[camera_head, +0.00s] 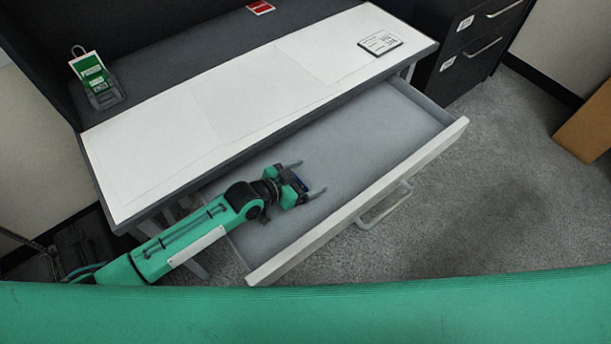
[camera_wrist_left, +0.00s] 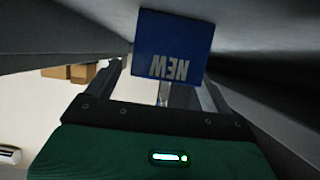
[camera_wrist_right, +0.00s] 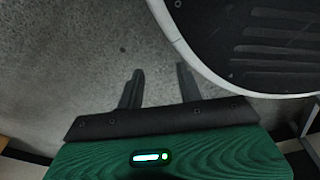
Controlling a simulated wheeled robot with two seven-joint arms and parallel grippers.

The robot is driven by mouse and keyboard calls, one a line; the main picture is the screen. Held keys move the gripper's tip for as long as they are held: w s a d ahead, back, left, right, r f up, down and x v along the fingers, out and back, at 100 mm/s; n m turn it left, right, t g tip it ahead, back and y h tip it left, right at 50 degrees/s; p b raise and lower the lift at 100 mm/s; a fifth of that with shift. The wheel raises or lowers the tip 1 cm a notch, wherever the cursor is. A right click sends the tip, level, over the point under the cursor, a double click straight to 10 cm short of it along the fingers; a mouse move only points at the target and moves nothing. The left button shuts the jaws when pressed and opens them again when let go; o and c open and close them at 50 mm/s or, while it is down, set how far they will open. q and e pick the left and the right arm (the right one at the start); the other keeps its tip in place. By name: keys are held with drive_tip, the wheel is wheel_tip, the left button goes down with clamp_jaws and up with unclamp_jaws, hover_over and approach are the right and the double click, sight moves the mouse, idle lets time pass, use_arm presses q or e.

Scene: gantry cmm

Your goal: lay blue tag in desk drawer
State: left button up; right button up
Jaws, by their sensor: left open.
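The blue tag (camera_wrist_left: 172,47) fills the upper middle of the left wrist view, its word NEW upside down. My left gripper (camera_head: 313,177) is open, inside the outline of the pulled-out desk drawer (camera_head: 375,135). The tag is at the jaws, but whether it touches a finger or the drawer bottom I cannot tell. The drawer's grey floor looks otherwise bare. My right gripper (camera_wrist_right: 158,82) is open and empty above the carpet, outside the head view.
The white desktop (camera_head: 250,90) lies behind the drawer. A black-and-white label card (camera_head: 380,42), a green tag on a stand (camera_head: 90,72) and a red card (camera_head: 260,7) are on the desk. A dark cabinet (camera_head: 465,50) stands right. The carpet in front is clear.

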use_arm(q)
drive_tip(key=shift+r, duration=0.1)
drive_tip(key=shift+r, duration=0.15)
drive_tip(key=shift+r+p, duration=0.3)
drive_tip(key=shift+p, duration=0.1)
drive_tip(key=shift+s+a+r, duration=0.15)
drive_tip(key=shift+a, duration=0.15)
drive_tip(key=v, duration=1.1)
use_arm(e)
drive_tip(key=shift+s+d+f, duration=0.25)
drive_tip(key=shift+s+f, duration=0.15)
drive_tip(key=shift+s, duration=0.15)
use_arm(q)
drive_tip(key=shift+s+a+r, duration=0.1)
drive_tip(key=shift+r, duration=0.05)
use_arm(e)
drive_tip(key=shift+s, duration=0.1)
